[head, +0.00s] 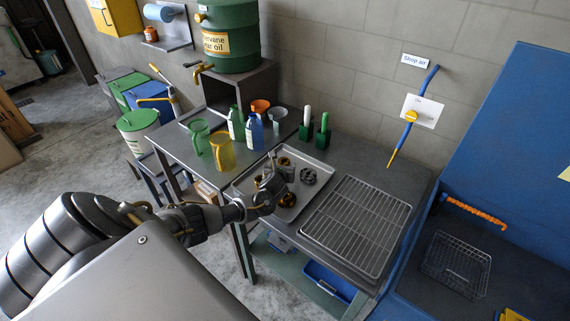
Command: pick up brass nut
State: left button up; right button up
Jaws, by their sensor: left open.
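A shallow metal tray (310,158) on the grey bench holds several small parts. A brass-coloured ring-shaped part (288,199), which may be the brass nut, lies in the tray just to the right of my left gripper. Another brass-coloured part (284,161) lies farther back in the tray. A dark grey toothed part (308,175) lies to the right. My left gripper (274,181) is open over the tray, among these parts. It partly hides what lies beneath it, and I cannot tell whether it touches anything. My right gripper is not in view.
A wire rack (358,226) lies right of the tray. Green (198,137) and yellow (222,151) jugs, bottles and cups stand behind and left. A blue basin unit with a wire basket (455,265) is at right.

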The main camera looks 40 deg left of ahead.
aim_at(284, 161)
pick_arm(q)
jog(key=x, duration=0.3)
jog(key=shift+w+a+f, duration=0.1)
jog(key=shift+w+f, duration=0.05)
jog(key=shift+f, duration=0.1)
jog(key=shift+w+a+f, duration=0.1)
jog(key=shift+w+a, duration=0.05)
jog(key=shift+w, duration=0.15)
jog(key=shift+w+a+f, duration=0.1)
jog(key=shift+w+a, duration=0.1)
jog(key=shift+w, duration=0.05)
jog(key=c, duration=1.3)
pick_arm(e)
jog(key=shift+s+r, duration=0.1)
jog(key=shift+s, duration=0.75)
